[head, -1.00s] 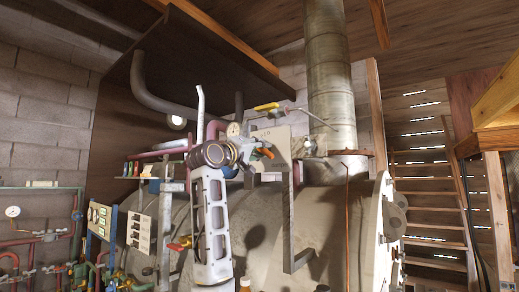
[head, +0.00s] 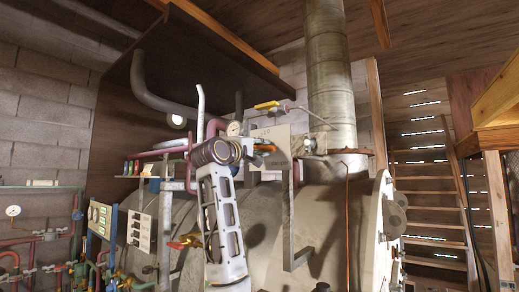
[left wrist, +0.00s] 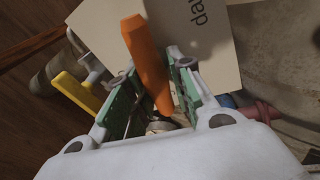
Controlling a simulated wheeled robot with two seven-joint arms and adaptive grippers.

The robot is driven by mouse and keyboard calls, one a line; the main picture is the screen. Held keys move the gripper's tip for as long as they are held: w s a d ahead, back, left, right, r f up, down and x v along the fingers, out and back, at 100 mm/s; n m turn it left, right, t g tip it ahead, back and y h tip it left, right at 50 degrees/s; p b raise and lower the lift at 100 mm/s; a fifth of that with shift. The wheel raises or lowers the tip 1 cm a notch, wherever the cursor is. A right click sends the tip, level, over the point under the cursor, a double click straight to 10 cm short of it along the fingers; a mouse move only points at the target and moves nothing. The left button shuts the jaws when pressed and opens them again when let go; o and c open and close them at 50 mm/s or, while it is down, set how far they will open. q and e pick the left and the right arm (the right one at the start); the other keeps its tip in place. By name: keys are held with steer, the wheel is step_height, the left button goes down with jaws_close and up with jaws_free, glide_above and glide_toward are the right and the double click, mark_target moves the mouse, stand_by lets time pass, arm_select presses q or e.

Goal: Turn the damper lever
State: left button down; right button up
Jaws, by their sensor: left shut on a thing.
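The damper lever has an orange handle (head: 265,148) and sits in front of a pale plate (head: 276,135) on the boiler front. In the left wrist view, the orange handle (left wrist: 149,65) runs between the two green-lined fingers, and the plate (left wrist: 225,55) behind it shows part of a word starting "da". My left gripper (left wrist: 155,100) is shut on the orange handle. In the head view, my left gripper (head: 250,148) is mostly hidden behind its own wrist. My right gripper is not in view.
A yellow-handled lever (head: 267,106) is just above the plate; its yellow handle (left wrist: 75,92) also shows in the wrist view. A large metal flue (head: 330,85) rises behind. Red pipes and a gauge (head: 234,128) are close to my left wrist. A wooden stair (head: 435,200) stands right.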

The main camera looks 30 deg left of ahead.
arm_select(q)
steer(key=shift+s+r, duration=0.2)
steer(key=shift+r, duration=0.15)
steer(key=c, duration=1.4)
jaws_free()
steer(key=shift+w, duration=0.1)
steer(key=shift+o, duration=0.4)
steer(key=shift+f, duration=0.1)
steer(key=shift+f, duration=0.1)
steer(key=v, duration=1.2)
